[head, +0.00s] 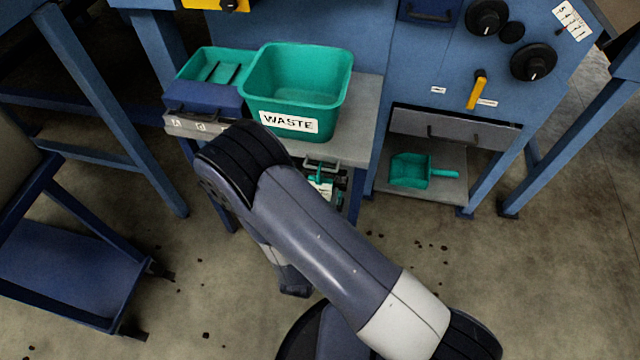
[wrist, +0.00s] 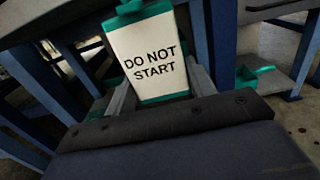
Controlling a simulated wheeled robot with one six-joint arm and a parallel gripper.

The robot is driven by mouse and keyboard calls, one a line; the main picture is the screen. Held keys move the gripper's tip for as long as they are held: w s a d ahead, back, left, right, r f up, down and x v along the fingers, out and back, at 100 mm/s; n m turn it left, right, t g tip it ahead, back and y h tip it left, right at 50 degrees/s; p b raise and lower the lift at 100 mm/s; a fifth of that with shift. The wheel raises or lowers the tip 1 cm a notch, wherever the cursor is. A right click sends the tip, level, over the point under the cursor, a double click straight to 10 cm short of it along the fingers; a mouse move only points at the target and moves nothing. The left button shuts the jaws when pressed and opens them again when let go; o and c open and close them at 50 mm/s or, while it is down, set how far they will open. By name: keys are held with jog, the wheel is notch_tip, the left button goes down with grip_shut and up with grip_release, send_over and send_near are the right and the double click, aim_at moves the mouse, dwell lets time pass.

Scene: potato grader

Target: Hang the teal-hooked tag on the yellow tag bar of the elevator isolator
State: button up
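The tag (wrist: 152,60) is a white card reading "DO NOT START", with a teal top and a teal lower edge. It stands slightly tilted in the wrist view between the grey fingers of my gripper (wrist: 160,88), which look shut on it. Its back and the finger contact are hidden. In the head view the tag (head: 322,187) and its teal upper part show small below the table edge, partly behind my arm. A yellow box with a black knob (head: 228,5) is cut off at the top edge. I cannot make out a tag bar or an isolator label there.
A teal WASTE bin (head: 335,105) and a smaller teal tray (head: 195,64) stand on the grey table (head: 367,112). A blue panel (head: 420,70) with black knobs and a yellow lever (head: 477,92) is at right. A teal scoop (head: 410,170) lies below it. Blue legs flank the open floor.

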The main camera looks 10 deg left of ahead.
jog(key=c, duration=0.4)
jog(key=shift+r+p, duration=0.75)
jog(key=shift+r, duration=0.35)
jog(key=shift+c, duration=0.2)
jog(key=s+b, duration=0.1)
jog(key=s, duration=0.8)
jog(key=shift+a, duration=0.35)
